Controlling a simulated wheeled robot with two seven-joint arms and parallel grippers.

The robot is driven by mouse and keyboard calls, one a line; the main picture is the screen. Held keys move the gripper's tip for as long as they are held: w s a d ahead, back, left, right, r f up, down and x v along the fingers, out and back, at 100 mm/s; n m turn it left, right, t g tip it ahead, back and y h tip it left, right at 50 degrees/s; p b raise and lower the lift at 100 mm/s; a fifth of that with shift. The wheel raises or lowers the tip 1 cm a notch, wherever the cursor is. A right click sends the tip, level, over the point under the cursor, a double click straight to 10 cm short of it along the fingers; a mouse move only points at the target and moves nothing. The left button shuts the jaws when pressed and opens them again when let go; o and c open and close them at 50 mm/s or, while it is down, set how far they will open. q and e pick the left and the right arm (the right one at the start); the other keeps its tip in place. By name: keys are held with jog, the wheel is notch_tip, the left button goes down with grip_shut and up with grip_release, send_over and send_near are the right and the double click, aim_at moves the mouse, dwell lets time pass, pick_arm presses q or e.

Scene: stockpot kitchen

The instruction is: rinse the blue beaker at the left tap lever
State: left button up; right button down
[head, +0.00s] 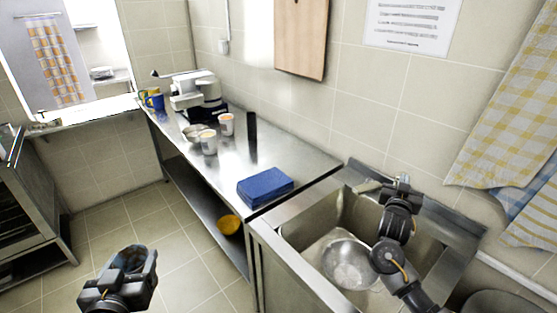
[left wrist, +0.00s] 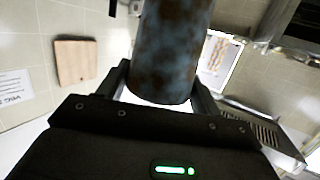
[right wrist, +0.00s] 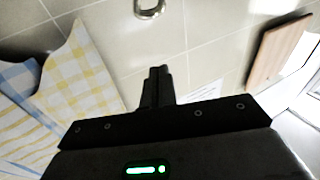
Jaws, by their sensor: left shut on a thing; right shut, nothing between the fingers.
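The blue beaker (left wrist: 170,50), a cylinder mottled with dirty brown, stands between the fingers of my left gripper (left wrist: 163,90), which is shut on it. In the head view my left gripper (head: 125,272) holds the beaker (head: 140,257) low at the left, over the floor and well away from the sink. My right gripper (head: 403,182) is at the back of the sink (head: 310,225), close to the metal tap (head: 368,186). In the right wrist view its fingers (right wrist: 158,72) are shut and empty. I cannot make out the left tap lever clearly.
A round metal bowl (head: 350,262) lies in the sink. A yellow bowl (head: 229,224) is on the lower shelf. Checked cloths hang at right.

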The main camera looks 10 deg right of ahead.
pick_arm(q)
notch_tip(320, 180, up, 2)
jog(key=shift+r+p, duration=0.2)
jog(key=shift+p, duration=0.9)
pick_arm(e)
jog(key=f+x, duration=0.1)
jog(key=x, duration=0.7)
pick_arm(q)
jog(key=shift+r+p, duration=0.4)
jog(key=shift+r, duration=0.2)
pick_arm(e)
jog(key=shift+s+a+f, duration=0.15)
jog(key=shift+s+f, duration=0.05)
jog(key=shift+f, duration=0.55)
jog(key=shift+s+a+f, duration=0.1)
jog(key=shift+s+f, duration=0.1)
jog(key=shift+f, duration=0.5)
pick_arm(q)
notch_tip(320, 180, down, 3)
jog(key=shift+r+b, duration=0.1)
jog(key=shift+b, duration=1.15)
jog(key=shift+f, duration=0.2)
jog(key=shift+r, duration=0.15)
pick_arm(e)
jog(key=shift+s+a+f+h, duration=0.15)
jog(key=shift+f+h, duration=0.25)
jog(key=shift+f, duration=0.4)
